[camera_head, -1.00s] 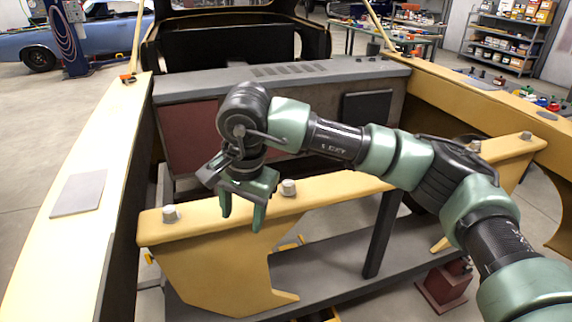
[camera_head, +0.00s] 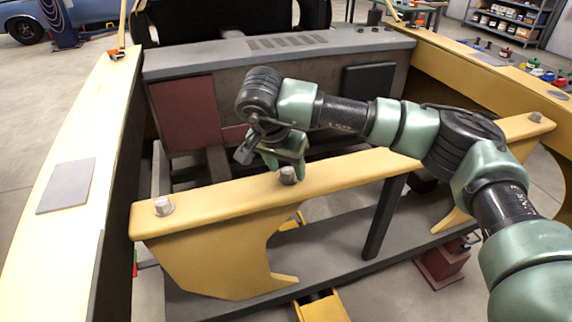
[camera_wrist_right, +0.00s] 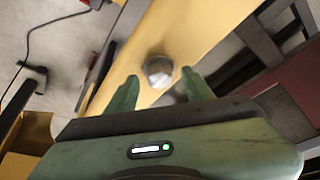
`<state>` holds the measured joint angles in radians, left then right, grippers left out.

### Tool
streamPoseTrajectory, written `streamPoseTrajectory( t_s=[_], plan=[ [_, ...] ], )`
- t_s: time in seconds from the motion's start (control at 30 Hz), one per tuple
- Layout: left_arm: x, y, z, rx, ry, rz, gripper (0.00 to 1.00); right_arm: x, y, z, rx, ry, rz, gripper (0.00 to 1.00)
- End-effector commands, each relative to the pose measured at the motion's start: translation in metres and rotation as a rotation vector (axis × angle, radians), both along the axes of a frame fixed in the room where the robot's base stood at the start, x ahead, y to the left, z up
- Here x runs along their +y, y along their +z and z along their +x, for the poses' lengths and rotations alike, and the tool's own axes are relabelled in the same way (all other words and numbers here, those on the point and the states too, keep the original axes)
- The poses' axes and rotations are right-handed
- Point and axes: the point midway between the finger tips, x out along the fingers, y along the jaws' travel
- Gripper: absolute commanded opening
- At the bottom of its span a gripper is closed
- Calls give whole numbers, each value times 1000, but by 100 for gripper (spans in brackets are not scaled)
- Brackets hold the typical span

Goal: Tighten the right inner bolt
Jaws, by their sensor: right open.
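A yellow crossbeam (camera_head: 225,196) spans the open bay and carries grey bolts along its top. One inner bolt (camera_head: 288,174) stands upright just under my right gripper (camera_head: 285,158). In the right wrist view this bolt (camera_wrist_right: 158,70) shows between and slightly past the two green fingertips, on the yellow surface (camera_wrist_right: 178,35). The right gripper is open and holds nothing; I cannot tell whether a finger touches the bolt. An outer bolt (camera_head: 163,206) is at the beam's left end and another (camera_head: 535,117) at its right end. My left gripper is out of view.
The bay is edged by a yellow left rail (camera_head: 95,130) with a grey plate (camera_head: 70,186) and a right rail (camera_head: 480,55) with small coloured items. A grey firewall (camera_head: 270,52) lies behind. A dark post (camera_head: 384,218) stands below the beam.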

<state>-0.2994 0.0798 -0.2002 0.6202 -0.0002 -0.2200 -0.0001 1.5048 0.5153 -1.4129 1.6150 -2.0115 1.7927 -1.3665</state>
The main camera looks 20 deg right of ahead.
Motion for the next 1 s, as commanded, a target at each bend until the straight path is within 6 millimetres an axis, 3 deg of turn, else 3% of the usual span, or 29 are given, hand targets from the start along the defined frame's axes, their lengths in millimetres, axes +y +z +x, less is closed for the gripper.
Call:
streamPoseTrajectory(
  t_s=[0.2,0.37,0.4,0.77,1.0],
  plan=[
    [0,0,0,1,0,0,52,0,-1,0,1,0,1,49],
    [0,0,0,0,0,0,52,0,-1,0,1,0,1,4],
    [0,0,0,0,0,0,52,0,-1,0,1,0,1,0],
    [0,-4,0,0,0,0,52,0,-1,0,0,-51,0,0],
    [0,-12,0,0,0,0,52,2,-1,2,-1,-201,1,0]
  ],
)
